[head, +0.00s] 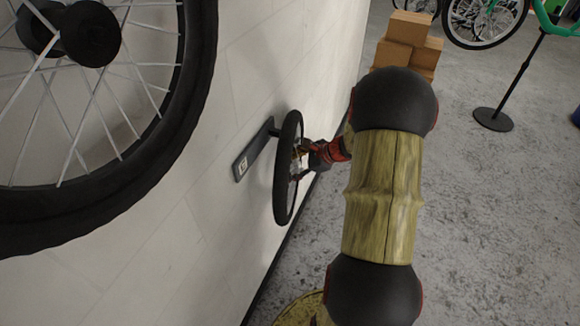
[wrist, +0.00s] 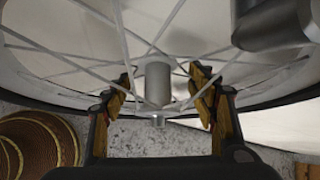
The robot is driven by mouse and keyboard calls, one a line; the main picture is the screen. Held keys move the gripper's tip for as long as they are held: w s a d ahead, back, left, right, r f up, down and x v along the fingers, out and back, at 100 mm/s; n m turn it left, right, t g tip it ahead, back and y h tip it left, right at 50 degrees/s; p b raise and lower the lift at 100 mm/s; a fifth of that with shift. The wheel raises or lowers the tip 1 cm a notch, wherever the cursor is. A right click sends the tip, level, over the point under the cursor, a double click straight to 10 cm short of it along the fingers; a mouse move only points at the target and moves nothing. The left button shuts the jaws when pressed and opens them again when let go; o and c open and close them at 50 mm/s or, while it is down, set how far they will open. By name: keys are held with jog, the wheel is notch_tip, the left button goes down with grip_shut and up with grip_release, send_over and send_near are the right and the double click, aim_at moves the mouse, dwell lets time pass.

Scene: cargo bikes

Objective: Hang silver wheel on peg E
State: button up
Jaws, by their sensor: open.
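The silver wheel (head: 287,190), with a black tyre and silver spokes, is upright beside the wall at a dark peg plate (head: 243,165) with a small white label; the letter looks like E. A short dark peg (head: 276,132) runs from the plate to the wheel's upper part. In the wrist view, a thick dark grey cylinder (wrist: 270,22), perhaps the peg, is at the upper right by the rim. My gripper (head: 306,152) is on the wheel's room side. In the wrist view its fingers (wrist: 161,82) are open, either side of the silver hub (wrist: 158,88). Finger contact is unclear.
Another large wheel (head: 190,110) fills the upper left, close to the camera. Cardboard boxes (head: 408,42) are stacked at the back. A green bike (head: 548,20) and a black stand (head: 493,119) are at the upper right. The grey floor between is clear.

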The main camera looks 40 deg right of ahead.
jog(key=shift+f, duration=0.1)
jog(key=v, duration=1.2)
